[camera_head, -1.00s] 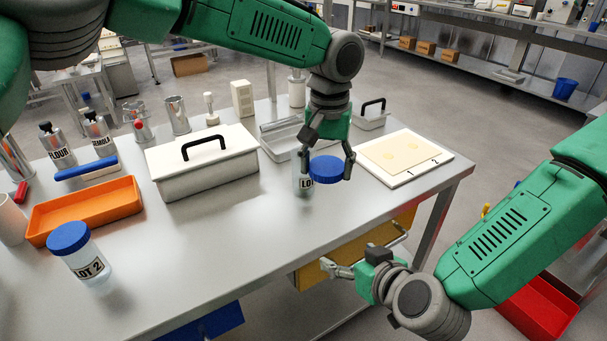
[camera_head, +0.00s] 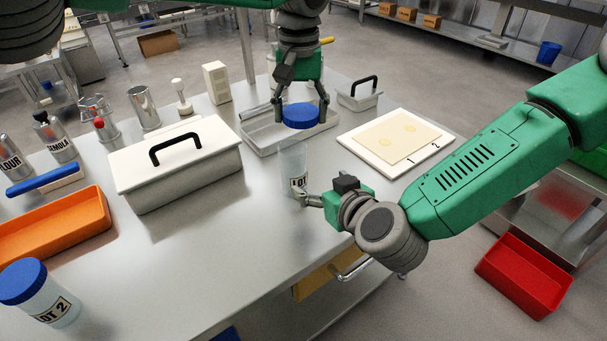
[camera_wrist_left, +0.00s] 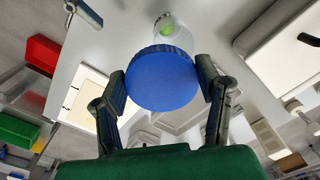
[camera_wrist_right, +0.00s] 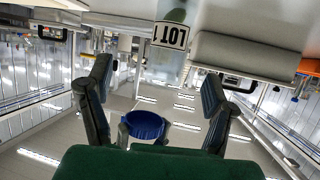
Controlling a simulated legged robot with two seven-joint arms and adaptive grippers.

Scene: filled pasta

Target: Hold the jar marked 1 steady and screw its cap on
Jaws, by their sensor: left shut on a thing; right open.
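The jar marked 1 (camera_head: 293,165) is clear, with a LOT 1 label, and stands upright on the table. It also shows in the right wrist view (camera_wrist_right: 172,60), where the picture is inverted. In the right wrist view the cap (camera_wrist_right: 145,125) is above the jar's mouth with a gap. My right gripper (camera_head: 311,200) is open at the jar's lower right side; its fingers (camera_wrist_right: 155,90) are not closed on it.
A white lidded box (camera_head: 175,165) stands left of the jar. A metal tray (camera_head: 262,138) and a white board with a pasta sheet (camera_head: 370,155) lie behind. A capped LOT 2 jar (camera_head: 50,305) and an orange tray (camera_head: 55,225) are at left. The table's right edge is close.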

